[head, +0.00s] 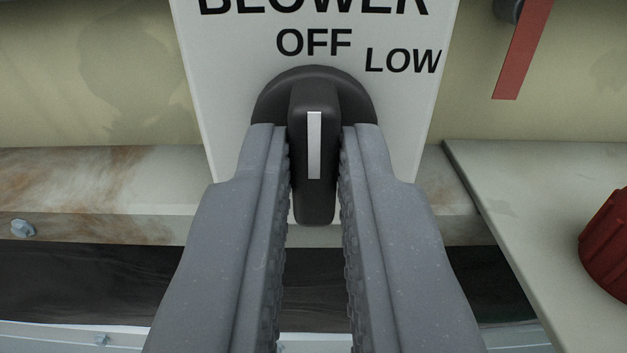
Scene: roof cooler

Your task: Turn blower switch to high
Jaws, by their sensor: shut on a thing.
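The blower switch (314,196) is a dark rotary knob with a white pointer line, on a white label plate (230,80). The plate reads BLOWER, with OFF above the knob and LOW to its upper right. No HIGH mark shows in view. The pointer line stands upright, in line with OFF. My gripper (315,150) has one finger on each side of the knob's raised handle and is shut on it. The fingers cover the lower left and right parts of the knob's round base.
A red tag (523,50) hangs at the upper right. A red knob (608,245) sits on a pale panel (530,220) at the right. A stained metal ledge (90,185) with a bolt (22,228) runs behind at the left, above a dark gap.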

